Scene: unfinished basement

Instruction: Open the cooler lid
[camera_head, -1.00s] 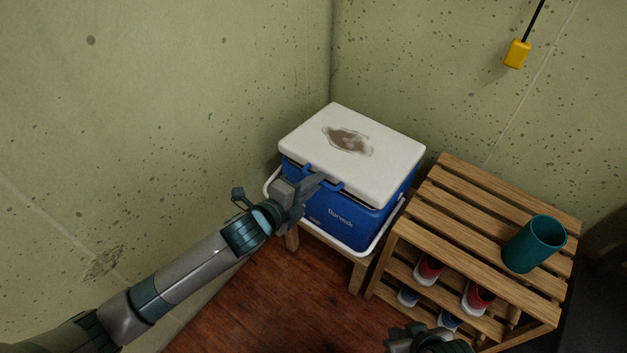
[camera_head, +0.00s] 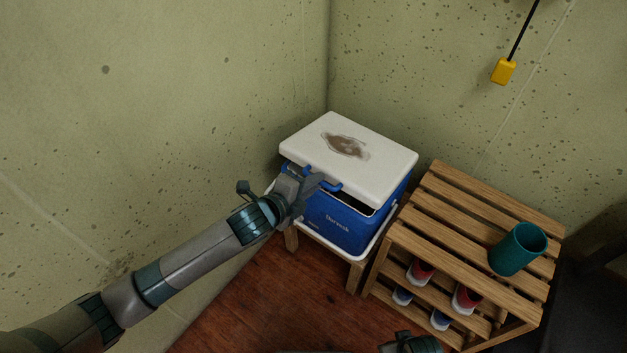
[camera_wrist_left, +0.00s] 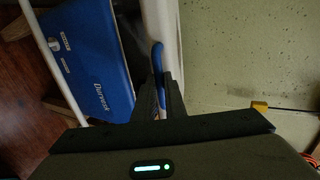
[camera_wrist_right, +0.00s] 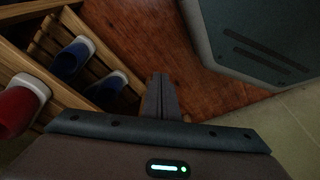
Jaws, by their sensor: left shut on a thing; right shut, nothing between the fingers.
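The cooler has a blue body (camera_head: 338,222) and a white lid (camera_head: 385,155) with a brown stain on top. The lid is tilted slightly up at the front, with a dark gap beneath its front edge. My left gripper (camera_head: 316,183) is at the front of the lid, shut on the blue lid handle (camera_wrist_left: 158,58), which shows between its fingers in the left wrist view. The cooler's inside is hidden. My right gripper (camera_wrist_right: 160,82) is shut and empty, low in front of the slatted rack; only part of it shows in the head view (camera_head: 410,344).
The cooler stands on a low wooden stand (camera_head: 354,276) in the wall corner. Close on its right is a slatted wooden rack (camera_head: 455,213) with a teal cup (camera_head: 517,250) on top and several red and blue items below. A yellow box (camera_head: 503,71) hangs from a cord.

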